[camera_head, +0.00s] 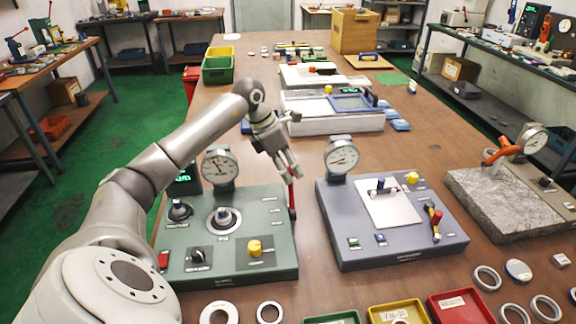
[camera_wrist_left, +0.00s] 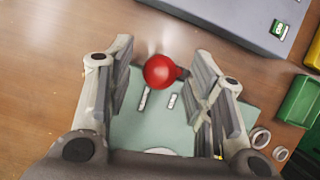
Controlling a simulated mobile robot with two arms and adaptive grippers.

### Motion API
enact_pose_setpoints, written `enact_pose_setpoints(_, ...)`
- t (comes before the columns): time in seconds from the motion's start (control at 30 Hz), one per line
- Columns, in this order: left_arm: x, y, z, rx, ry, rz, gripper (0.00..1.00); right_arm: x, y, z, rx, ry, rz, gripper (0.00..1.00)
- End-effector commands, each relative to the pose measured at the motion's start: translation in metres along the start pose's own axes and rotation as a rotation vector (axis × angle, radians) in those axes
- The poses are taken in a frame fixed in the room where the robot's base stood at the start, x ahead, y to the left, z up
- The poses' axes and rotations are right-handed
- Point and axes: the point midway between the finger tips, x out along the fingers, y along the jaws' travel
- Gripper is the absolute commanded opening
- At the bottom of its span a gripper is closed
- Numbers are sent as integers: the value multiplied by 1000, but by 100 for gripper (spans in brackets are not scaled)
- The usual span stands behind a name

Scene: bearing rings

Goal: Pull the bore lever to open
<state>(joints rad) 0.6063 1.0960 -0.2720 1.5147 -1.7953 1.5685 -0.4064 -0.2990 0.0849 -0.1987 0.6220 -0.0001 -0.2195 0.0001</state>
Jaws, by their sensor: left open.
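The bore lever (camera_head: 292,198) is a thin red lever standing at the right edge of the green gauge station (camera_head: 230,275). My left gripper (camera_head: 287,172) is at the lever's upper end, pointing down. In the left wrist view, the lever's round red knob (camera_wrist_left: 159,72) shows between the two open fingers, with a gap on each side. The green station (camera_wrist_left: 150,128) lies below the knob in that view. The lever's lower part is hidden under the knob there. My right gripper is in neither view.
A grey gauge station (camera_head: 340,240) with a dial stands just right of the lever. A granite block (camera_head: 500,205) with an orange gauge frame is farther right. Metal rings (camera_head: 270,312) and coloured trays (camera_head: 462,305) lie along the front. Bare table shows between the stations.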

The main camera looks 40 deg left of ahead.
Motion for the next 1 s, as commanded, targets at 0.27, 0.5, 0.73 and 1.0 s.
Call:
enact_pose_setpoints(0.27, 3, 0, 0, 0, 0, -1, 48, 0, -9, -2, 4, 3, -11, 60)
enact_pose_setpoints(0.5, 2, 0, 0, 0, 0, -1, 20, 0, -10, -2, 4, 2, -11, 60)
enact_pose_setpoints(0.73, 2, 0, 0, 0, 0, 0, 0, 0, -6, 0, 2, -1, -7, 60)
enact_pose_setpoints(1.0, 2, 2, 0, 6, -2, 16, 0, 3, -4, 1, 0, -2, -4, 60)
